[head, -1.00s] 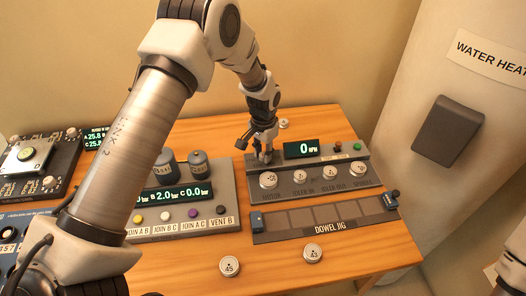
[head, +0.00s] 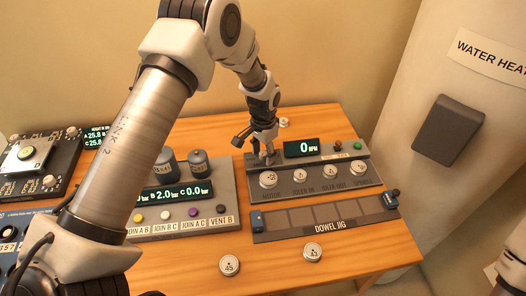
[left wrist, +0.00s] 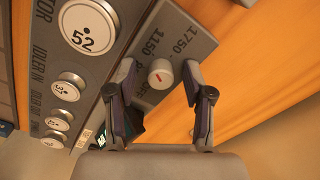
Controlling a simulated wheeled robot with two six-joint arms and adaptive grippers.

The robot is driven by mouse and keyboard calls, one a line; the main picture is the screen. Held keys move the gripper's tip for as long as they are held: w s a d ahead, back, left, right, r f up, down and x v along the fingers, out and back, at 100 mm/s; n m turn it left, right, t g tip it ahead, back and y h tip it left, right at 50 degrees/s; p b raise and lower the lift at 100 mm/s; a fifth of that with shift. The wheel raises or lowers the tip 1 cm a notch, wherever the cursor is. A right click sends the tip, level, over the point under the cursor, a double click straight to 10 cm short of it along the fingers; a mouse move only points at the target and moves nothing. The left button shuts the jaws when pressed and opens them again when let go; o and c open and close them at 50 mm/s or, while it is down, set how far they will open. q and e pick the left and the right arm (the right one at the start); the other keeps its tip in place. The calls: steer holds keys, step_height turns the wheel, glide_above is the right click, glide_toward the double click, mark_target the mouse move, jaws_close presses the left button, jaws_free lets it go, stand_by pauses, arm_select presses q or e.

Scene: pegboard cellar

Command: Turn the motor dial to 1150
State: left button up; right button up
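In the head view my left gripper (head: 264,157) points down at the panel's left end and hides the dial. The speed display (head: 302,148) reads 0 RPM. My right gripper is out of view.
Silver round gears, including the motor gear (head: 268,180) marked 52, line the panel's front. A dowel jig (head: 326,217) lies before it. Loose discs 45 (head: 229,266) and 43 (head: 313,252) lie on the wooden table. A pressure-display panel (head: 228,190) stands left.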

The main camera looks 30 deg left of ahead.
mark_target(263, 153)
arm_select(q)
step_height(263, 153, up, 12)
stand_by(0.5)
stand_by(0.3)
